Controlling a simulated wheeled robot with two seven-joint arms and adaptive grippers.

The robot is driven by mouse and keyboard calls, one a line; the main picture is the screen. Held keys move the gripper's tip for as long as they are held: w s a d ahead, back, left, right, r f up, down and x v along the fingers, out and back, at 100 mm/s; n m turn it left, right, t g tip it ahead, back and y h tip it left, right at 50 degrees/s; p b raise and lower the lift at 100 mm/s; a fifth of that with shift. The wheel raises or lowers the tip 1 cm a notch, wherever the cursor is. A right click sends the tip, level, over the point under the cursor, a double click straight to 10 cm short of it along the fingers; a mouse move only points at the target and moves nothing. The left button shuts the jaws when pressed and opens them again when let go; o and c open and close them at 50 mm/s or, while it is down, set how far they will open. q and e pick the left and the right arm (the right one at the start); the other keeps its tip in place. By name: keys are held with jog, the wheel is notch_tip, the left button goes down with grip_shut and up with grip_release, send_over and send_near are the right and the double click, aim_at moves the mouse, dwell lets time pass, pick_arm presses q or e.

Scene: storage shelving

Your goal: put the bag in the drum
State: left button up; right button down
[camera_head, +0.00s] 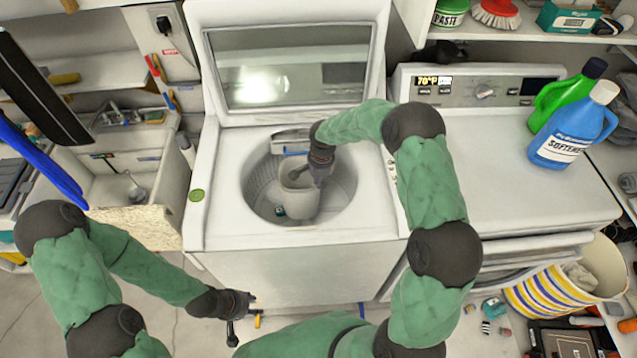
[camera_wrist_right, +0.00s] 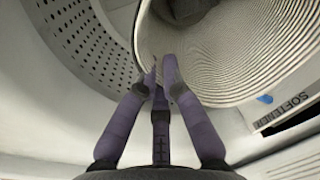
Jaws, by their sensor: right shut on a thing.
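The bag (camera_head: 299,197) is a pale grey, open-topped bag inside the drum (camera_head: 262,185) of the top-loading washer, whose lid is up. In the right wrist view the bag (camera_wrist_right: 240,45) shows a ribbed inner wall and a dark thing inside its mouth. The perforated drum wall (camera_wrist_right: 75,40) is beside it. My right gripper (camera_head: 317,180) reaches down into the drum opening; its fingers (camera_wrist_right: 160,75) are shut on the bag's rim. My left gripper (camera_head: 242,318) is low in front of the washer, empty, with its fingers apart.
The raised lid (camera_head: 290,75) stands behind the drum. A softener dispenser (camera_wrist_right: 285,105) is near the opening. Blue (camera_head: 573,125) and green (camera_head: 567,95) bottles stand on the right machine. A striped basket (camera_head: 540,295) and loose items are on the floor at right.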

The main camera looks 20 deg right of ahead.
jog(key=shift+w+f, duration=0.1)
jog(key=shift+f, duration=0.4)
